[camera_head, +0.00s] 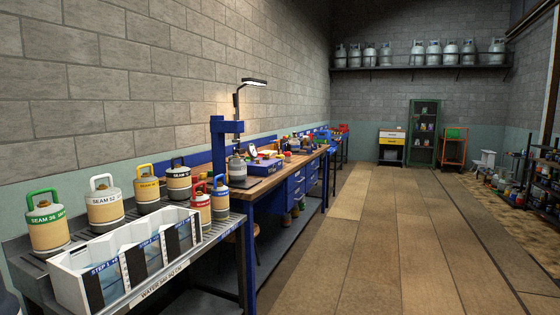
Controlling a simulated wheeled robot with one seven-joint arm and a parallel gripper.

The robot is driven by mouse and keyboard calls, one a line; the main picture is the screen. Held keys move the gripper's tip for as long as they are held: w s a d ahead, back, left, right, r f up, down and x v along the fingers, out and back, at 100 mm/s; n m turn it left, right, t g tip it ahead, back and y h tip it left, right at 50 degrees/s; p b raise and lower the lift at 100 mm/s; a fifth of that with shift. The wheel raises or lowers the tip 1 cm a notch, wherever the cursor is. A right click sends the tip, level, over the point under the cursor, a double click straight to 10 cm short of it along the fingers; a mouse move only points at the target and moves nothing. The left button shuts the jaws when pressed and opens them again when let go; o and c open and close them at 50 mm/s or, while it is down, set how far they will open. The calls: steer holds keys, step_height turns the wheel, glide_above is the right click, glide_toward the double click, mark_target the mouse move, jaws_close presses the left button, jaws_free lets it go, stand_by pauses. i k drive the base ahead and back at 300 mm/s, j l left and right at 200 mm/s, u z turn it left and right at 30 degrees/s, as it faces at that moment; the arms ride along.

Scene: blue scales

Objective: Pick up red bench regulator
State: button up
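A long wooden workbench (262,188) with blue drawers runs along the left wall into the distance. Several small red, yellow, green and blue items lie on its far part. One small red item (344,128) shows at the far end. These are too small for me to tell which, if any, is the red bench regulator. My gripper is not in view.
A metal table at the near left holds a white divided bin (84,281) and several gas canisters, including a green-handled one (47,224). A stool (254,232) is partly under the workbench.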

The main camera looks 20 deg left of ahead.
mark_target(288, 155)
steer(key=i, duration=4.05)
steer(key=i+u, duration=0.35)
steer(key=i+l+u, duration=0.15)
steer(key=i+u, duration=0.2)
steer(key=i, duration=0.2)
steer(key=i+l+u, duration=0.65)
steer(key=i, duration=0.2)
steer(key=i+l+u, duration=0.75)
steer(key=l, duration=0.35)
steer(key=i+l+u, duration=0.25)
steer(key=l, duration=0.25)
steer(key=i, duration=0.05)
